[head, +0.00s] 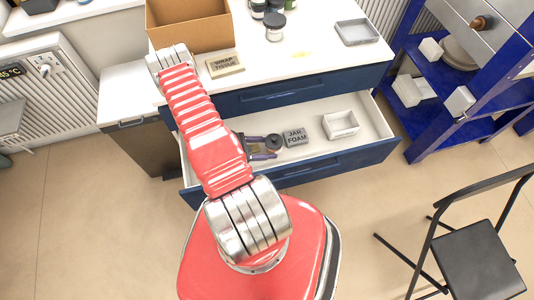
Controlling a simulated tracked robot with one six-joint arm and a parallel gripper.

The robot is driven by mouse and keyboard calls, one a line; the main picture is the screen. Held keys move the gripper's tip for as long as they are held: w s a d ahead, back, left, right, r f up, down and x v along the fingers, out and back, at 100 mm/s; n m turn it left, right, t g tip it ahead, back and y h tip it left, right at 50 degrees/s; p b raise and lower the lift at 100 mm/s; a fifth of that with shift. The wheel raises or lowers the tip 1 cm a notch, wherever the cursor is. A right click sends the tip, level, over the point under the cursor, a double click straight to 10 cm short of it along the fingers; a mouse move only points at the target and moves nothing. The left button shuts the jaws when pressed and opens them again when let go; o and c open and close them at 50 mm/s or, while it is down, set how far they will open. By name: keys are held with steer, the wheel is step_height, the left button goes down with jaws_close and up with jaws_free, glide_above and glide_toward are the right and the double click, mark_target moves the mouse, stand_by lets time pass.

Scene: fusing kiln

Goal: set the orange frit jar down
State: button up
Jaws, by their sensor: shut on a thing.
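My gripper (263,148) is over the open drawer (362,146) of the blue cabinet, its fingers shut on a small jar. The jar shows as a dark round lid (273,141) at the fingertips; I take it for the orange frit jar, but no orange shows. A grey block marked JAR FOAM (296,137) lies in the drawer just right of the jar. I cannot tell whether the jar touches the drawer floor or hangs above it. My red arm hides the drawer's left part.
A white open box (341,124) stands at the drawer's right, with bare floor around it. On the white worktop (305,66) are a cardboard box (190,28), a WRAP TISSUE pack (226,66), several dark-lidded jars (274,26) and a grey tray (357,32). A black chair (478,262) stands right.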

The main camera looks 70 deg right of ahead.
steer(key=shift+f, duration=2.05)
steer(key=o, duration=0.8)
steer(key=v, duration=1.2)
steer(key=shift+r, duration=0.1)
